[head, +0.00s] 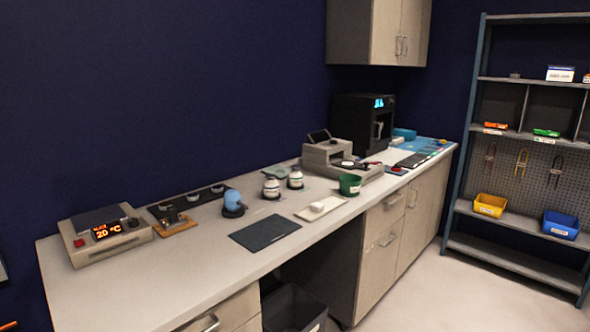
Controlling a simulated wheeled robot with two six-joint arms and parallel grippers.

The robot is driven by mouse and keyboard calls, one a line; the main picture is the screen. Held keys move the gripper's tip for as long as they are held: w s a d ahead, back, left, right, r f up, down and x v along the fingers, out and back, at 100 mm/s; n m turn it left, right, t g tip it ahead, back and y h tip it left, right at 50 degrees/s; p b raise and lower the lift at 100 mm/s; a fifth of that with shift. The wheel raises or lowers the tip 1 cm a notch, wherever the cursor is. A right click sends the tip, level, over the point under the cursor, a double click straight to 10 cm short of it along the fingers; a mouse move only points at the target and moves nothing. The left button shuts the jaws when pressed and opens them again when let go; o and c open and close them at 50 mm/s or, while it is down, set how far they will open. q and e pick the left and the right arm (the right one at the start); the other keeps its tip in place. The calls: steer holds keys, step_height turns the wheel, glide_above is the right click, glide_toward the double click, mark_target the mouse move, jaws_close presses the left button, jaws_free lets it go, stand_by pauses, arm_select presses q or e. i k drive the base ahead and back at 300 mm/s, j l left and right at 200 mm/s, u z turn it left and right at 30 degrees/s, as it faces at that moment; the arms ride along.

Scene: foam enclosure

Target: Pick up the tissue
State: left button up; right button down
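A small white object (317,206), which may be the tissue, lies on a pale flat mat (331,204) near the counter's front edge. It is too small to tell for sure. It sits left of a green cup (350,185) and right of a dark flat pad (265,232). Neither of my grippers is in view.
The long counter (150,290) also holds a heater reading 20 °C (108,233), a blue round item (232,199), two white jars (271,188) and a grey machine (328,158). A dark bin (292,308) stands below. The shelf rack (520,240) is at right; floor between is clear.

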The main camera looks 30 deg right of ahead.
mark_target(316, 206)
steer(key=i+l+u, duration=0.15)
steer(key=l+u, duration=0.15)
steer(key=l, duration=0.45)
steer(key=l+u, duration=0.25)
steer(key=l, duration=0.55)
